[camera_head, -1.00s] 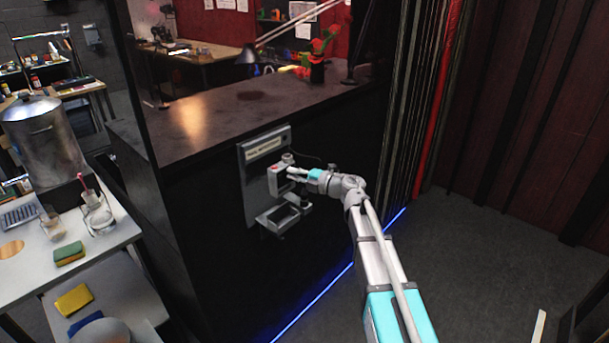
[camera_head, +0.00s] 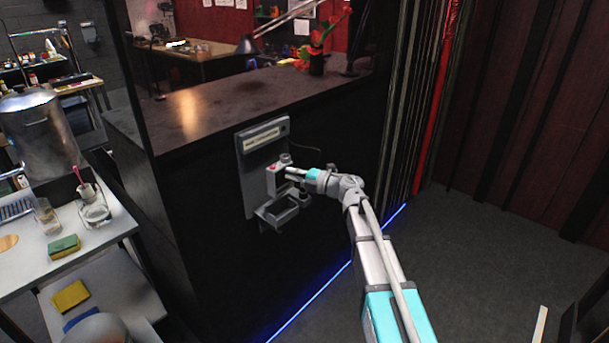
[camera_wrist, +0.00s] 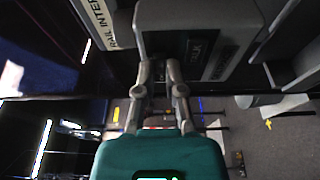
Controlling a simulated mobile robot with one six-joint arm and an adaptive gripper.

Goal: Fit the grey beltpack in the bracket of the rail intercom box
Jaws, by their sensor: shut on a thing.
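The rail intercom box (camera_head: 249,172) is a grey upright plate with a label strip, fixed to the dark counter front. Its bracket (camera_head: 264,221) is an open grey frame jutting from the plate's lower part. The grey beltpack (camera_head: 274,182), with a red mark on top, is in front of the plate, just above the bracket; I cannot tell whether they touch. My gripper (camera_head: 293,174) is shut on the beltpack from the right. In the wrist view both fingertips (camera_wrist: 160,70) press against the beltpack (camera_wrist: 205,45), which shows a "TALK" label. Part of the bracket (camera_wrist: 297,58) shows at right.
The dark counter (camera_head: 215,110) stands above the box. A white table (camera_head: 105,238) with sponges, glasses and a metal urn (camera_head: 38,135) is at left.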

